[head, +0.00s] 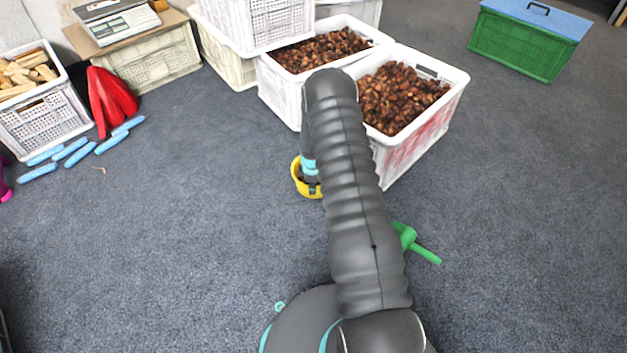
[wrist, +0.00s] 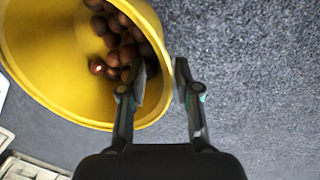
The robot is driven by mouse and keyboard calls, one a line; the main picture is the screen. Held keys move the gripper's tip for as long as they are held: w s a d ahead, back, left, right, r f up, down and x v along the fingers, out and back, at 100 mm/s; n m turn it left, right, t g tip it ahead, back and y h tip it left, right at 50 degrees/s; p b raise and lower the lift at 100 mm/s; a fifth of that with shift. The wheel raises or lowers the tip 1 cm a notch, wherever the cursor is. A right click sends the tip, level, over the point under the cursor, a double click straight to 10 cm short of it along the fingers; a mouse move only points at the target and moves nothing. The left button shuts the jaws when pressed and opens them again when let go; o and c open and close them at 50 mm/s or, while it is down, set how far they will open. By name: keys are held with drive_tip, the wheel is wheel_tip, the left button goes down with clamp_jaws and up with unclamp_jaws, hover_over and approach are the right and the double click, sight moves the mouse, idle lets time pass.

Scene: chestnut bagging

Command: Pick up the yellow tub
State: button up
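The yellow tub (head: 297,176) stands on the carpet in front of the chestnut crates. My arm hides part of it in the head view. In the wrist view the tub (wrist: 62,62) fills the upper left, with several brown chestnuts (wrist: 118,45) inside. My gripper (wrist: 161,80) is at the tub's right rim. Its left finger is inside the mouth and its right finger is outside, with the tub wall between them. The fingers are apart and a gap shows, so it looks open. In the head view my gripper is mostly hidden behind my arm.
White crates (head: 405,157) full of chestnuts stand just behind the tub. A green scoop-like tool (head: 425,252) lies to the right, partly behind my arm.

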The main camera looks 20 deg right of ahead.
sight(313, 198)
drive_tip(key=shift+w+d+f+b, duration=0.1)
drive_tip(key=shift+f+b, duration=0.05)
drive_tip(key=shift+f, duration=1.25)
drive_tip(key=shift+w+d+f+b, duration=0.1)
drive_tip(key=shift+f+b, duration=0.05)
drive_tip(key=shift+f, duration=1.2)
clamp_jaws()
